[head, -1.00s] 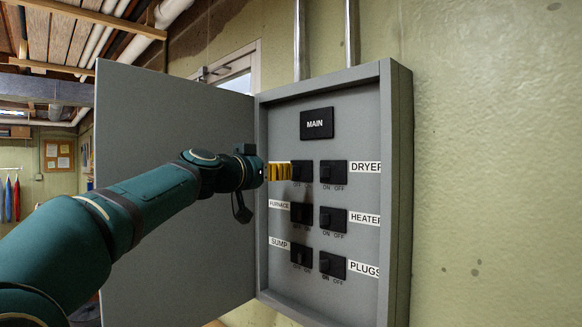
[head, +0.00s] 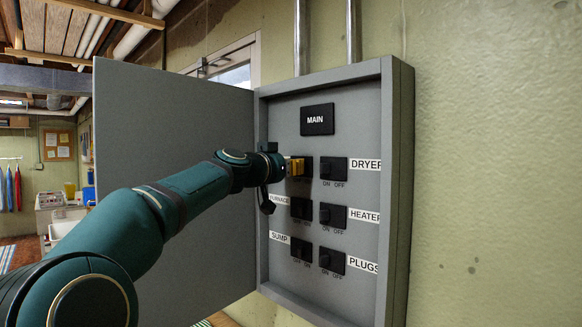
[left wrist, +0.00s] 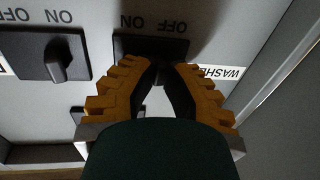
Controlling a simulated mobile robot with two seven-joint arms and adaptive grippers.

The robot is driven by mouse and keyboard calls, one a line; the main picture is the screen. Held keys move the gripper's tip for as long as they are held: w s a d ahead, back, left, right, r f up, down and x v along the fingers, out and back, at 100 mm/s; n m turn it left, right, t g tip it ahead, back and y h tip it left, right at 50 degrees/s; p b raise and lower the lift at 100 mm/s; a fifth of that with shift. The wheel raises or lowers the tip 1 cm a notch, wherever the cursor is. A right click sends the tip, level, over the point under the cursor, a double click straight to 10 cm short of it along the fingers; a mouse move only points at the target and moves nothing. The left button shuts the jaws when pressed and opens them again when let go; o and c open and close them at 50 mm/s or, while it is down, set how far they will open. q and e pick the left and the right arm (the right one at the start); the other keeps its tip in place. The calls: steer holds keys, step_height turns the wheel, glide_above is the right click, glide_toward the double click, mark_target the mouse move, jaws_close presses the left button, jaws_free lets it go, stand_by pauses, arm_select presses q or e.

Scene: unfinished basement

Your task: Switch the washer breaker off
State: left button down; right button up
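The grey breaker panel (head: 398,180) is open on the wall. The washer breaker (left wrist: 150,46) is a black plate at the upper left of its rows, and its label (left wrist: 224,72) shows partly in the left wrist view. My left gripper (head: 300,166) is at this breaker, its yellow-brown fingers (left wrist: 158,66) on either side of the switch area. The fingertips are close together with a small gap between. The switch lever is hidden by the fingers, so its position and any grip on it cannot be told. My right gripper is not in view.
The dryer (head: 333,169), heater (head: 333,216), plugs (head: 332,260), furnace (head: 301,208) and sump (head: 302,249) breakers sit close by, with the main breaker (head: 317,119) above. The open panel door (head: 165,120) stands to the left, behind my arm.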

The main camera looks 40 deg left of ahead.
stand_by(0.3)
arm_select(q)
steer(key=shift+w+a+m+h+b, duration=0.1)
steer(key=shift+a+m+h+b, duration=0.15)
steer(key=shift+m+h+b, duration=0.45)
steer(key=shift+a+m+h+b, duration=0.2)
steer(key=shift+m+h+b, duration=0.2)
steer(key=shift+h+b, duration=0.45)
steer(key=c, duration=1)
jaws_free()
steer(key=shift+w+d, duration=0.1)
steer(key=shift+d, duration=0.05)
steer(key=s, duration=0.4)
steer(key=s+a, duration=0.1)
steer(key=s, duration=0.7)
steer(key=shift+a, duration=0.3)
